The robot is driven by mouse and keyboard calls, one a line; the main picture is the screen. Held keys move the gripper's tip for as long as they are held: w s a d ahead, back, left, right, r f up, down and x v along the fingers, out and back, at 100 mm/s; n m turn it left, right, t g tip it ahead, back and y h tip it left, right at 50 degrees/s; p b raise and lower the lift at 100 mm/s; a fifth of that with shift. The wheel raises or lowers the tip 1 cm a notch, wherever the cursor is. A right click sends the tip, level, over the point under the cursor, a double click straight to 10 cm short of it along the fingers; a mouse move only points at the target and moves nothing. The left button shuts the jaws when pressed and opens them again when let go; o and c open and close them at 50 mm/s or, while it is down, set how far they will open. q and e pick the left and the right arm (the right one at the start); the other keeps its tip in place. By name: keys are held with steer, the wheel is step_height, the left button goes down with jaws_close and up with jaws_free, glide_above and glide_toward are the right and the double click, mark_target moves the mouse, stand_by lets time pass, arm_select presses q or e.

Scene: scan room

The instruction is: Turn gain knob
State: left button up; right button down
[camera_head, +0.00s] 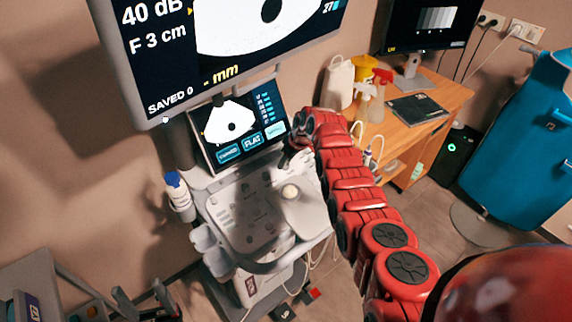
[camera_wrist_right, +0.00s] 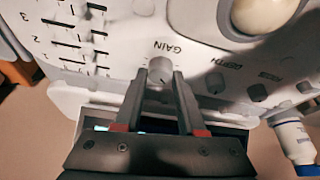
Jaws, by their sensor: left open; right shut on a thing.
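The gain knob (camera_wrist_right: 160,70) is a round grey-white knob beside the printed word GAIN in the right wrist view. My right gripper (camera_wrist_right: 160,84) has one finger on each side of it and is shut on it. In the head view my right gripper (camera_head: 291,160) is over the upper right of the ultrasound console (camera_head: 222,207), and the arm hides the knob there. My left gripper (camera_head: 146,304) is low at the left, open and empty, away from the console. The big monitor (camera_head: 175,90) reads 40 dB.
A trackball (camera_wrist_right: 262,12) and a depth knob (camera_wrist_right: 215,82) lie near the gain knob, with sliders (camera_wrist_right: 66,42) to the left. A touchscreen (camera_head: 237,128) stands behind the panel. A white bottle with a blue cap (camera_head: 178,192) hangs at the console's left. A wooden desk (camera_head: 440,95) stands right.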

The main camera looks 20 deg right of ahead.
stand_by(0.3)
steer(key=c, duration=0.5)
jaws_free()
steer(key=shift+r, duration=0.1)
steer(key=shift+s+d+r+b, duration=0.15)
steer(key=shift+r+b, duration=0.2)
steer(key=shift+r, duration=0.2)
steer(key=p+v, duration=0.4)
steer(key=v, duration=1.2)
